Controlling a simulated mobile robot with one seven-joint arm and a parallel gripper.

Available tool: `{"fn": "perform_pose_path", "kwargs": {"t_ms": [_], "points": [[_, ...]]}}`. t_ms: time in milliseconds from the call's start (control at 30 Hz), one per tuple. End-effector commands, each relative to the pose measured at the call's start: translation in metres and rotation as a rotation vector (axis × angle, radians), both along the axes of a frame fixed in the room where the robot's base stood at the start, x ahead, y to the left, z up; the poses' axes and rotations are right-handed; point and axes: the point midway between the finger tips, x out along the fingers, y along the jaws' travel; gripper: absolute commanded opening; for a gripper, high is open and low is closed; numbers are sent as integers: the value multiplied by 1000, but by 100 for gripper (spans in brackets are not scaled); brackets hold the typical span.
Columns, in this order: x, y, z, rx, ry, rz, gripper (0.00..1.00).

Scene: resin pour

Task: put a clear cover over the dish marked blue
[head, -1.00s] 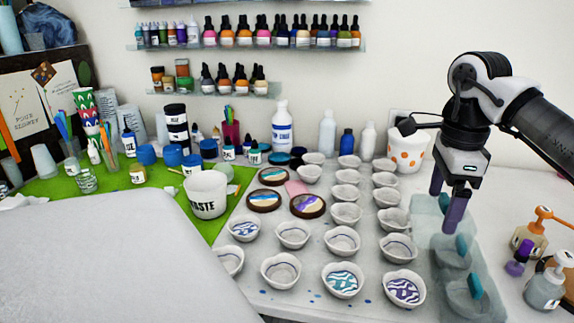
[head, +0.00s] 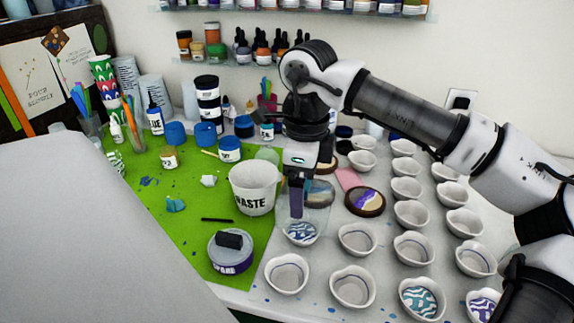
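The dish with a blue-and-white wavy pattern (head: 300,233) stands at the left end of a row of pale dishes. Other dishes hold a teal pattern (head: 420,298) and a purple pattern (head: 484,306). My gripper (head: 297,206) points down just above the blue dish. A see-through clear cover (head: 320,196) hangs at its fingers, over the back of the blue dish and apparently raised above it. The fingers seem shut on the cover's handle, which they hide.
The white waste tub (head: 254,188) stands close on the left. A round "spare" tub (head: 231,253) with a black block on top sits on the green mat (head: 190,232). Plain dishes (head: 357,239) stand close on the right. A dark-rimmed purple-and-tan disc (head: 365,201) lies behind them.

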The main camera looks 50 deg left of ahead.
Motion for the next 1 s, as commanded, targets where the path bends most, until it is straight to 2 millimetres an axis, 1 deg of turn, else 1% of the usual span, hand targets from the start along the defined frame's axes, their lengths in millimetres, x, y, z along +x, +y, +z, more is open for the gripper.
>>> {"fn": "perform_pose_path", "kwargs": {"t_ms": [267,800,1000], "points": [[0,0,-12,0,1,0,66],[0,0,-60,0,0,1,66],[0,0,-70,1,1,1,66]]}}
